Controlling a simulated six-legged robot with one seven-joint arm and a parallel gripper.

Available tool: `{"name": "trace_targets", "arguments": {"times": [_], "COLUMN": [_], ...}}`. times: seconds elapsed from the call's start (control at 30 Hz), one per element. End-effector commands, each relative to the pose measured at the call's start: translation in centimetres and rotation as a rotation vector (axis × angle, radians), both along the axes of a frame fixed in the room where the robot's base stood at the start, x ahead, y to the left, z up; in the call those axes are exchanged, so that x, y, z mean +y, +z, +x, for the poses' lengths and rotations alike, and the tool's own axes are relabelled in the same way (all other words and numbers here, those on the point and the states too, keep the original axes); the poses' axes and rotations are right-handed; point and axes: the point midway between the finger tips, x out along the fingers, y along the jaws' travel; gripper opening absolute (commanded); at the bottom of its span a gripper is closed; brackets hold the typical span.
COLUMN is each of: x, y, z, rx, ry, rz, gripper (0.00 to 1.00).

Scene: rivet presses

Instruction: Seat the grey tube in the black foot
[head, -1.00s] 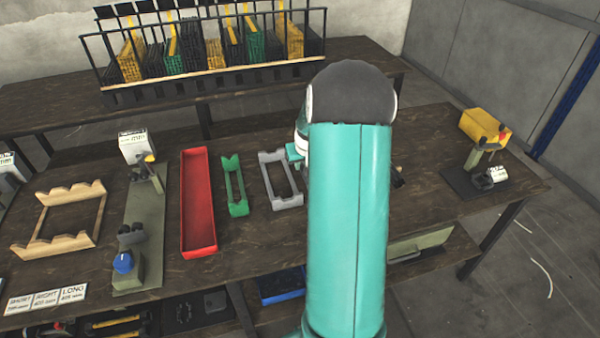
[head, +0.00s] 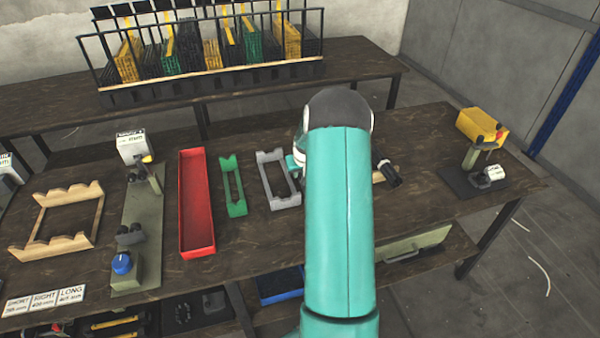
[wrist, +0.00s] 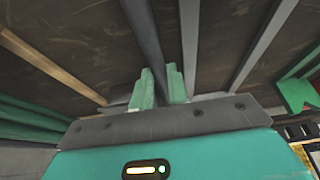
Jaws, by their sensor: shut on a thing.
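In the wrist view my gripper (wrist: 161,87) has its two green fingers shut on a dark grey tube (wrist: 146,40), which runs from between them to the top edge. The tube's far end is out of frame. In the head view my arm hides the gripper and tube. A black, rounded piece (head: 388,173) lies on the table just right of my arm, beside a bit of pale wood; it may be the black foot, but I cannot tell.
A grey cradle (head: 278,181), a green cradle (head: 232,184), a red tray (head: 197,203) and a wooden rack (head: 58,246) stand left of my arm. A press with a yellow top (head: 481,127) is at the right. The table's front right is clear.

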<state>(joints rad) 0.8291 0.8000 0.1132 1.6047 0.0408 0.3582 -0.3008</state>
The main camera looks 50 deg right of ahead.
Motion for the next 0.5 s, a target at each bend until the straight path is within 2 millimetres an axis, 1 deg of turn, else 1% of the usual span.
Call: {"name": "trace_targets", "arguments": {"times": [0.1, 0.13, 0.17, 0.2, 0.5], "x": [0.02, 0.02, 0.0, 0.01, 0.0], "y": [-0.3, -0.34, -0.31, -0.3, -0.06], "z": [-0.01, -0.01, -0.01, -0.02, -0.01], "rx": [0.001, 0.001, 0.0, 0.0, 0.0], "ry": [0.0, 0.0, 0.0, 0.0, 0.0], "rz": [0.0, 0.0, 0.0, 0.0, 0.0], "gripper": [0.0, 0.19, 0.24, 0.26, 0.26]}}
